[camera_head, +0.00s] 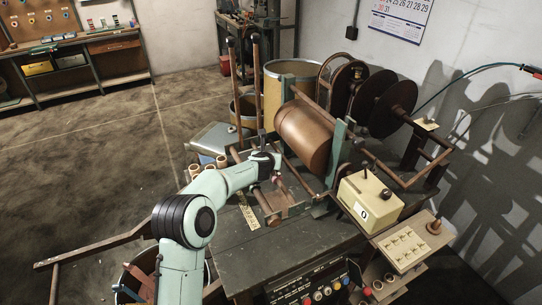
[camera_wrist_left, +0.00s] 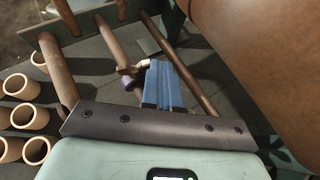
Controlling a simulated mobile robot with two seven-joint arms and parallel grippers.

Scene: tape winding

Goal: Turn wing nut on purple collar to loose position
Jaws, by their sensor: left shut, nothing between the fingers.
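The purple collar (camera_wrist_left: 127,82) sits around a brown rod (camera_wrist_left: 112,40) in the left wrist view, partly hidden by my fingers. A small brass-coloured piece (camera_wrist_left: 132,69), which looks like the wing nut, is at the collar, close against the left side of my blue fingertips. My left gripper (camera_wrist_left: 160,66) is shut with nothing between its fingers. Whether the fingers touch the wing nut, I cannot tell. In the head view the left arm reaches in over the winding machine's front rods, and the collar is too small to make out. My right gripper is in neither view.
A large copper-brown drum (camera_head: 303,134) is close to the right of my gripper. Several cardboard tubes (camera_wrist_left: 28,115) stand on the left. A cream counter box (camera_head: 368,196) and a button panel (camera_head: 408,246) are at the right. Open floor lies at the far left.

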